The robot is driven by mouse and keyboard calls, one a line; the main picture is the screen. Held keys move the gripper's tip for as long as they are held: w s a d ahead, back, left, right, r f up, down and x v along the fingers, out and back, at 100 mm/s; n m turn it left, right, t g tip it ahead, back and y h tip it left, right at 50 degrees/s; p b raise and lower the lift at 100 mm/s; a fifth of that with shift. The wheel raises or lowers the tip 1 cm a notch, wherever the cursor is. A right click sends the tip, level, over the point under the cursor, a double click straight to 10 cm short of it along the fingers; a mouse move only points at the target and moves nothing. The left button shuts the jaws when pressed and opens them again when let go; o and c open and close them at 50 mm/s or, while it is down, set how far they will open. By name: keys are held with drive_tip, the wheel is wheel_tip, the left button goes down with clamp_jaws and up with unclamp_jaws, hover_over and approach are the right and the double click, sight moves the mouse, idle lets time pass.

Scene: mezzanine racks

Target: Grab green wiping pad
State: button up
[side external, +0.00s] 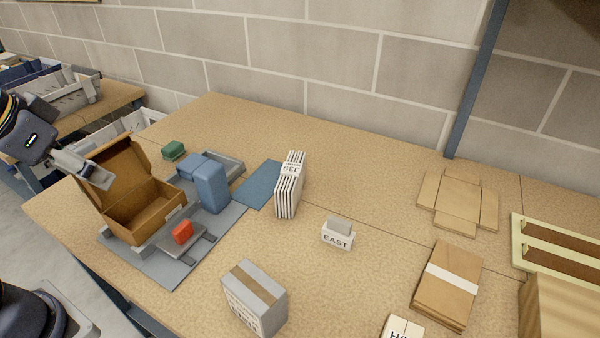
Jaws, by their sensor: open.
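The green wiping pad (173,150) is a small dark green block lying on the tan worktop, behind the open cardboard box and left of the blue blocks. Nothing touches it. My gripper (98,178) comes in from the left edge, in front of the raised lid of the box. It is open, with nothing seen between its fingers, and it is apart from the pad. Only part of the gripper shows clearly.
A block wall (320,60) is behind.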

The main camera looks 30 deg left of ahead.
drive_tip(key=w+r+m+t, duration=0.2)
drive_tip(key=w+r+m, duration=0.1)
drive_tip(key=w+r, duration=0.6)
drive_tip(key=n+g, duration=0.3)
drive_tip(key=n, duration=0.1)
hover_over(171, 146)
drive_tip(key=s, duration=0.2)
wheel_tip(171, 146, down, 29)
drive_tip(key=shift+w+a+r, duration=0.1)
drive_tip(key=shift+a+r, duration=0.05)
drive_tip(key=shift+r, duration=0.05)
drive_tip(key=shift+x, duration=3.05)
drive_tip(key=c, duration=1.2)
